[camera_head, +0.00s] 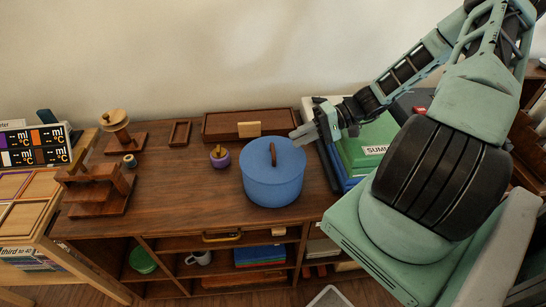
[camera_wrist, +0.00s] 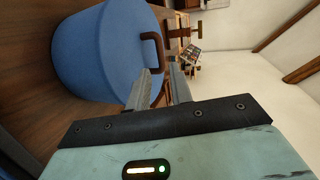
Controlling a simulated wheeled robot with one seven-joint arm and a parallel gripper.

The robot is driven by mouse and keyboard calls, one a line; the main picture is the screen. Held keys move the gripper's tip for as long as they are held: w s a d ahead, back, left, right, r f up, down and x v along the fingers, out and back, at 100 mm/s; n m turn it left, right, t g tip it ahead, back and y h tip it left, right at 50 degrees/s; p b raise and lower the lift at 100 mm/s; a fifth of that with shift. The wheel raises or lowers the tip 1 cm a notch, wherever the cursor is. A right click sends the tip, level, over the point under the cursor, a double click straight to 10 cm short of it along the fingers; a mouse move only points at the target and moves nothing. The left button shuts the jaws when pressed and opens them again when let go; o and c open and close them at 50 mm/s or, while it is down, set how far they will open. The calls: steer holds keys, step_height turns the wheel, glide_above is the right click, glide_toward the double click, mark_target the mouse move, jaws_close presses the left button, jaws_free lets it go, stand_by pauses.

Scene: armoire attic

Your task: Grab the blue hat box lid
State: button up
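The round blue hat box (camera_head: 272,188) stands on the wooden desk, with its blue lid (camera_head: 258,155) on top. A brown arched handle (camera_head: 273,154) rises from the middle of the lid. My gripper (camera_head: 300,134) is just right of the handle, near the lid's right rim. In the wrist view, my gripper (camera_wrist: 161,70) is open with a gap between its two fingers. The brown handle (camera_wrist: 151,37) shows past the fingertips, its near part in line with the gap. I see nothing held. Part of the lid (camera_wrist: 112,55) is behind the left finger.
A purple pot (camera_head: 220,160) stands left of the box on the desk (camera_head: 190,200). A wooden tray (camera_head: 222,126) lies behind it. Green and blue books (camera_head: 365,150) are stacked at the right, under my arm. Wooden stands (camera_head: 100,190) fill the desk's left end.

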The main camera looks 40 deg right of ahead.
mark_target(281, 156)
steer(key=shift+p+x, duration=0.45)
steer(key=shift+x, duration=2.65)
steer(key=shift+r, duration=0.1)
jaws_close()
